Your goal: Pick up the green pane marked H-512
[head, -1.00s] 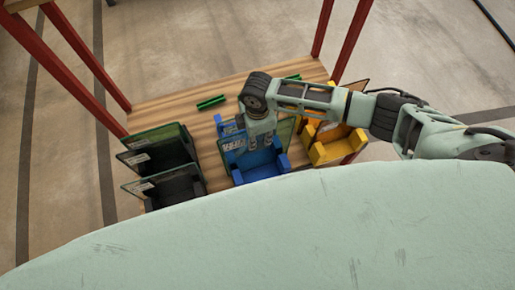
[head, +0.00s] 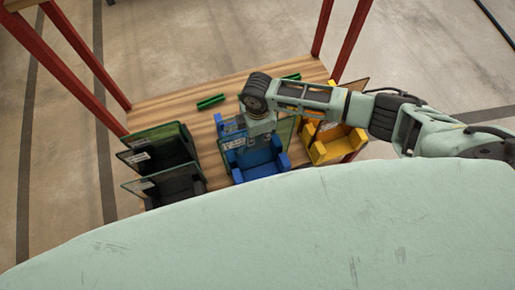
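Dark green-edged panes with white labels stand in the black holder (head: 180,186) at the left of the wooden table. Their labels are too small to read, so I cannot tell which is H-512. A blue holder (head: 262,160) in the middle has a greenish pane (head: 286,131) behind it and a pale label at its left. My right gripper (head: 259,143) points down at the blue holder, close to the pane there. Its fingertips are mostly lost against the holder, so I cannot tell whether they touch the pane. My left gripper is out of view.
A yellow holder (head: 334,147) with a brownish pane stands at the right. Green bars (head: 211,101) lie at the back of the wooden table (head: 165,101). Red posts (head: 88,60) rise at the table's corners. Bare wood shows at the back left.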

